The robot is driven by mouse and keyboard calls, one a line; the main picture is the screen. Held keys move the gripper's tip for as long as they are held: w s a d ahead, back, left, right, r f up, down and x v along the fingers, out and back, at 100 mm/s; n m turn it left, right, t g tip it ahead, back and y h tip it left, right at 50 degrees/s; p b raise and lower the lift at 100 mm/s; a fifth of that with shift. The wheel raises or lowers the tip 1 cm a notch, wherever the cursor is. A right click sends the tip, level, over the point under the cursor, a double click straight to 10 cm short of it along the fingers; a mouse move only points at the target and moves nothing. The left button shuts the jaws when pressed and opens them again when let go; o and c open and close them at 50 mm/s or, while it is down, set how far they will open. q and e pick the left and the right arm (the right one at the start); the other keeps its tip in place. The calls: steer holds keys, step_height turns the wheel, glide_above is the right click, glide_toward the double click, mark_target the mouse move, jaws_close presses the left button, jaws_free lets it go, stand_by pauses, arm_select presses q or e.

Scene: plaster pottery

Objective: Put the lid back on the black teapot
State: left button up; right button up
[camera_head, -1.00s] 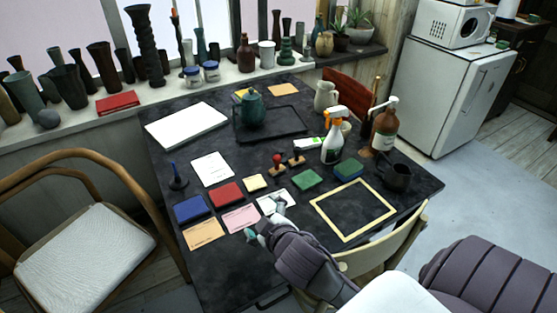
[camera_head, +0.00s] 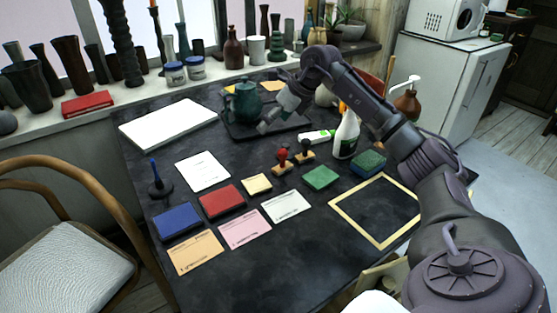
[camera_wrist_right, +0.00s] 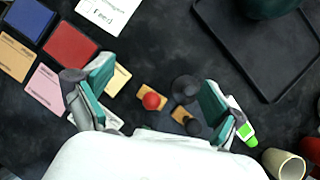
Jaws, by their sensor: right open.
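My right gripper (camera_head: 279,116) is open above the table, in front of the tray. In the wrist view its spread fingers (camera_wrist_right: 154,88) frame part of the tabletop, with nothing held. Between them, near the right finger, lies a dark round object (camera_wrist_right: 186,88) beside the stamps. It looks like a small lid, but I cannot be sure. A dark teal teapot (camera_head: 245,103) stands on the black tray (camera_head: 238,130) behind the gripper. The black pot seen earlier at the table's right is hidden behind my right arm. My left gripper is not in view.
A red-knobbed stamp (camera_head: 282,158) and a black-knobbed stamp (camera_head: 305,150) stand mid-table. A white spray bottle (camera_head: 347,135) stands close to my right arm. Cards and coloured pads cover the front left. A white slab (camera_head: 168,124) lies at the back left.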

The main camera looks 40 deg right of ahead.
steer(key=m+g+h, duration=0.1)
steer(key=g+h, duration=0.1)
glide_toward(286, 145)
steer(key=v, duration=0.3)
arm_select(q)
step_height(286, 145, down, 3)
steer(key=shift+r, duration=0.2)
arm_select(e)
steer(key=shift+s, duration=0.3)
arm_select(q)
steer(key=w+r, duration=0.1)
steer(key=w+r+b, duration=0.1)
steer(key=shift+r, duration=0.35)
arm_select(e)
steer(key=x, duration=0.8)
steer(key=shift+w+f, duration=0.1)
steer(key=shift+w, duration=0.15)
steer(key=shift+f, duration=0.15)
steer(key=b+x, duration=0.1)
steer(key=x, duration=0.4)
steer(key=shift+w, duration=0.2)
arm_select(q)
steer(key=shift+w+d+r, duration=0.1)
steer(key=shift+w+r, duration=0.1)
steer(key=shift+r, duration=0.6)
